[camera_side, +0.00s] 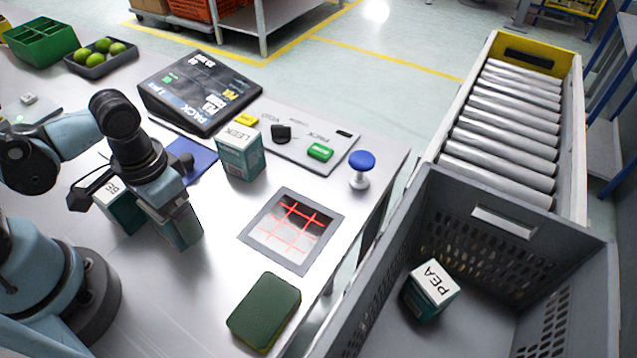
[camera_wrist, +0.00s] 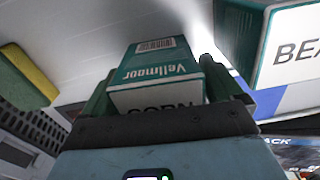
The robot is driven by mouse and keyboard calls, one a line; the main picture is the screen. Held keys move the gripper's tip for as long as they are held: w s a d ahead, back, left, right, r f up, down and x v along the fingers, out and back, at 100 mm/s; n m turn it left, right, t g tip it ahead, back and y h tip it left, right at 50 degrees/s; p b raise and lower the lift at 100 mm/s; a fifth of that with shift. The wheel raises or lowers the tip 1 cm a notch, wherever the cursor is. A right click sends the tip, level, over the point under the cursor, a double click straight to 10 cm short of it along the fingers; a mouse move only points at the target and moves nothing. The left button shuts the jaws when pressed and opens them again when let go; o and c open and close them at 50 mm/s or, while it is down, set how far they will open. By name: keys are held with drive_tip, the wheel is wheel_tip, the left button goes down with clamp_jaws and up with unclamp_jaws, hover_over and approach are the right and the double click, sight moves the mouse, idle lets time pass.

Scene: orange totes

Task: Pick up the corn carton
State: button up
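The corn carton is a teal and white box lettered "CORN" and "Vellmoor" in the wrist view (camera_wrist: 160,62). In the side view its green side (camera_side: 181,234) shows below my gripper, mostly covered. My gripper (camera_wrist: 160,88) has one dark finger on each side of the carton, close to its sides. I cannot tell whether the fingers press on it. In the side view my gripper (camera_side: 165,205) is low over the table at the carton. The carton appears upright at table level.
A bean-lettered carton (camera_side: 112,208) stands close to the left of my gripper. A leek carton (camera_side: 240,154), a green-topped pad (camera_side: 265,311) and a scanner window (camera_side: 259,236) are on the table (camera_side: 190,300). A grey crate (camera_side: 540,245) at right holds a pea carton (camera_side: 431,290).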

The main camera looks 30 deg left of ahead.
drive_tip(key=c, duration=1)
drive_tip(key=shift+r, duration=0.25)
